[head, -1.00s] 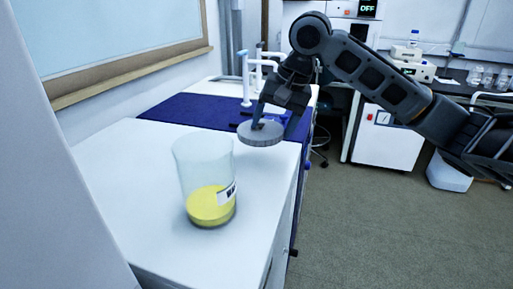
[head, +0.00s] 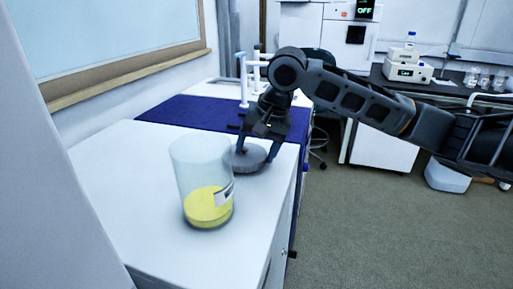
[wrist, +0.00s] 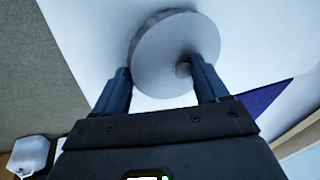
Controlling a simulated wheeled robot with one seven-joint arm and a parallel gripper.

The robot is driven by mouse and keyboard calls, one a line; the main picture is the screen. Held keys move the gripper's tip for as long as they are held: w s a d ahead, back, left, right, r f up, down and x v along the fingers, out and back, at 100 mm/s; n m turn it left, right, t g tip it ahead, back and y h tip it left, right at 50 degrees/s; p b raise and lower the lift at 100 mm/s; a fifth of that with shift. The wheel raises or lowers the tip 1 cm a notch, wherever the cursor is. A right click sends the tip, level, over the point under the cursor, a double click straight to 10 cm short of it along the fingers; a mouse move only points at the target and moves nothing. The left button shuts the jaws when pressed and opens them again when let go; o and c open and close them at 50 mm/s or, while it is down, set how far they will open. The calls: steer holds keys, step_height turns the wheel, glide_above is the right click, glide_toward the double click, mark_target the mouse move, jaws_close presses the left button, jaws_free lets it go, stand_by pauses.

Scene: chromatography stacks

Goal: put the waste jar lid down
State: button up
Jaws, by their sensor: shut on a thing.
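The waste jar lid (head: 250,158) is a round grey disc. It is low over the white counter, behind and to the right of the jar; I cannot tell whether it touches the surface. My gripper (head: 257,152) comes down from above with its fingers on the lid. In the wrist view the lid (wrist: 172,50) sits between the two fingers of my gripper (wrist: 162,80). The waste jar (head: 205,178) is clear, open at the top, labelled, with yellow liquid at the bottom.
The white counter (head: 150,245) is clear in front of and left of the jar. A dark blue mat (head: 190,112) lies behind, with white tap-like fittings (head: 243,80) beyond. The counter's right edge drops to open floor (head: 380,230).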

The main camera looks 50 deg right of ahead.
steer(key=shift+f, duration=0.3)
steer(key=shift+f, duration=0.3)
steer(key=o, duration=0.9)
steer(key=shift+f, duration=0.1)
steer(key=shift+o, duration=0.6)
steer(key=shift+s+f, duration=0.1)
steer(key=shift+r, duration=0.3)
steer(key=p+v, duration=0.1)
steer(key=v, duration=1.2)
steer(key=shift+w, duration=0.2)
